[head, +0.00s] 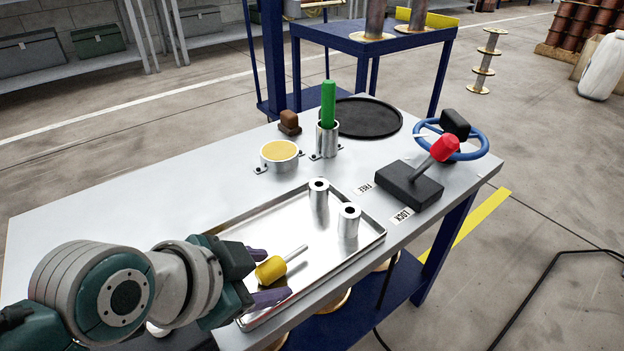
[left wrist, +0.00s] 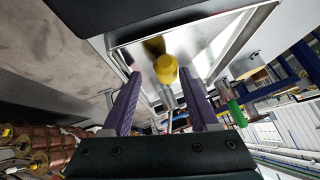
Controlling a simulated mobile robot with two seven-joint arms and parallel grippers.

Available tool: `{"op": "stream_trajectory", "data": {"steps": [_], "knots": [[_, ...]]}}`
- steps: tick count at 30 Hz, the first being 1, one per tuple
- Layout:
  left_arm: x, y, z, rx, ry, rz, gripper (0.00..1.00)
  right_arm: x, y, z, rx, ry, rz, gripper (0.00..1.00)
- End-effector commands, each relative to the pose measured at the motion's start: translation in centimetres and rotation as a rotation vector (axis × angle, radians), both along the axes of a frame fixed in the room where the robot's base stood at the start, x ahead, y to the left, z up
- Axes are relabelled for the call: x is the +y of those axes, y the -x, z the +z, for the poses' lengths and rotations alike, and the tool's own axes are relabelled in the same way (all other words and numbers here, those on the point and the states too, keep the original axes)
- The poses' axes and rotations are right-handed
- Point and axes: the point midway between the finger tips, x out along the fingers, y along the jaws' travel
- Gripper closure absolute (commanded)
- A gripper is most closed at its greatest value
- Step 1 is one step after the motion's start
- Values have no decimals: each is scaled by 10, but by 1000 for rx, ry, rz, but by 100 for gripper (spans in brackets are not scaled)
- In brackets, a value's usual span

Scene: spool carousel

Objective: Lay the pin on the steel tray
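The pin (head: 271,270) has a yellow knob and a thin steel shaft pointing up and right in the head view. It appears to lie on the steel tray (head: 374,244), inside the rim. In the left wrist view the pin's knob (left wrist: 165,68) shows with its reflection in the tray (left wrist: 203,45) beside it. My left gripper (head: 263,276) is open, its two purple fingers apart on either side of the pin. In the left wrist view a gap shows between the pin and both fingers of the left gripper (left wrist: 165,85). My right gripper is out of view.
Two steel sleeves (head: 348,222) stand in the tray's right part. Behind it are a round cup (head: 280,153) and a green rod (head: 328,104) upright in a holder. A black lever box (head: 409,185) with a red knob and a blue handwheel (head: 483,143) stand right. The table's left is clear.

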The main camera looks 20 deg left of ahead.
Motion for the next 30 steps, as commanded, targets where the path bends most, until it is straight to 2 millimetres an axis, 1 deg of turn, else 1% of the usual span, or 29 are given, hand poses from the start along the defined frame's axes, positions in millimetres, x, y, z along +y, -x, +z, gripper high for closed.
{"op": "stream_trajectory", "data": {"steps": [13,16,20,24,27,30], "knots": [[-1,1,-1,5,2,-2,30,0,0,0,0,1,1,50],[0,4,3,6,2,-2,30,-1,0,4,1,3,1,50],[5,16,21,6,0,-2,30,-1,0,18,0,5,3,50],[11,34,45,4,-1,-3,30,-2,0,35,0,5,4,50],[16,46,58,3,-1,-3,30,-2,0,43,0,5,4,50],[20,54,68,2,-2,-2,30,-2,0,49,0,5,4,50]]}}
